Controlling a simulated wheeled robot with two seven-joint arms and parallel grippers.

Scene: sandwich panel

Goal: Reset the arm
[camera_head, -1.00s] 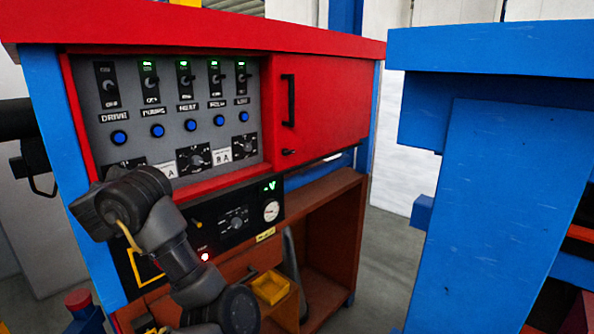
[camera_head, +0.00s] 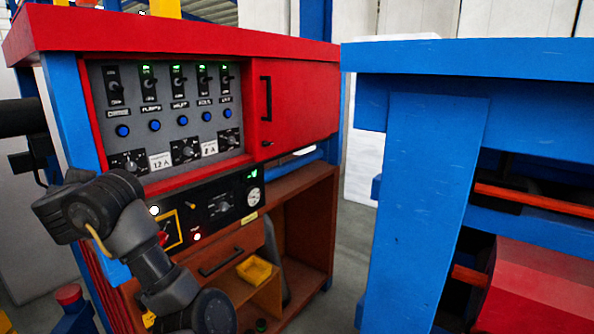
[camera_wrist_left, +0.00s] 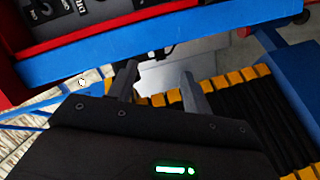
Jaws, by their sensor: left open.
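My left gripper (camera_wrist_left: 160,84) shows in the left wrist view. Its two fingers are apart, with nothing between them. The blue edge of the panel cabinet (camera_wrist_left: 150,52) is just above the fingers, and part of its switch face shows at the upper left. In the head view a dark grey jointed arm of mine (camera_head: 145,245) is bent in front of the lower left of the red and blue control panel cabinet (camera_head: 300,105). I cannot make out gripper fingers in the head view. My right gripper is not seen.
A blue workbench (camera_head: 425,200) stands close on the right, with a red block (camera_head: 540,290) beside its leg. A yellow bin (camera_head: 255,270) sits in the cabinet's open lower shelf. A narrow strip of grey floor (camera_head: 350,245) is clear between cabinet and bench.

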